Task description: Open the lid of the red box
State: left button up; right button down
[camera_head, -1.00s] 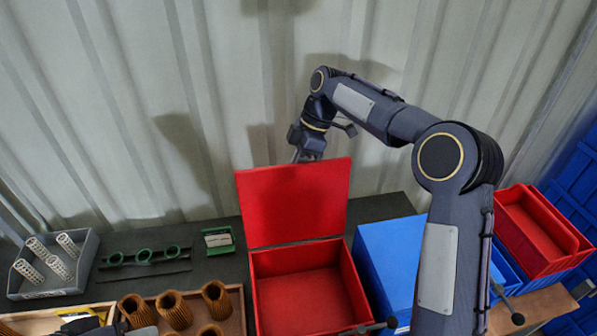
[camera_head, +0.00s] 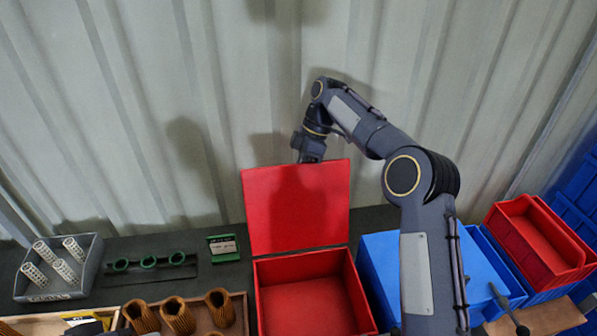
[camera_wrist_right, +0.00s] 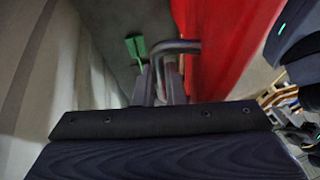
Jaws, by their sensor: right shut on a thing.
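The red box (camera_head: 262,290) stands on the dark worktop with its inside open to view and empty. Its red lid (camera_head: 285,215) stands raised at the back edge, roughly upright, with an arm shadow on it. My right gripper (camera_head: 307,158) is at the lid's top edge, partly hidden behind it. In the right wrist view, my right gripper (camera_wrist_right: 160,88) is shut on a grey bar handle (camera_wrist_right: 178,46) beside the red lid (camera_wrist_right: 215,45). Dark parts at the bottom left of the head view may be my left arm; its jaws cannot be made out.
A blue box (camera_head: 380,262) stands close to the right of the red box, with red bins (camera_head: 540,235) beyond. A wooden tray with brown cartridges (camera_head: 180,316) is at left. Behind it are a grey tray (camera_head: 58,293) and green rings (camera_head: 148,262). A corrugated wall is close behind.

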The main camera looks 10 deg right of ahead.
jog(key=c, duration=1.5)
grip_release()
jog(key=shift+d+f, duration=0.15)
jog(key=shift+f, duration=0.05)
jog(key=shift+w+r, duration=0.1)
jog(key=shift+r, duration=0.05)
jog(key=s+r+b, duration=0.1)
jog(key=r, duration=0.1)
jog(key=s+r+b, duration=0.1)
jog(key=s+r, duration=0.1)
jog(key=r, duration=0.1)
jog(key=s+a+r+b, duration=0.1)
jog(key=r, duration=0.2)
jog(key=shift+s+r, duration=0.15)
jog(key=shift+s, duration=0.15)
jog(key=s+a+r+b, duration=0.1)
jog(key=s+r+b, duration=0.2)
jog(key=s, duration=0.6)
jog(key=shift+s+a+r, duration=0.15)
jog(key=shift+a+r, duration=0.25)
jog(key=shift+r, duration=0.45)
jog(key=shift+d, duration=0.1)
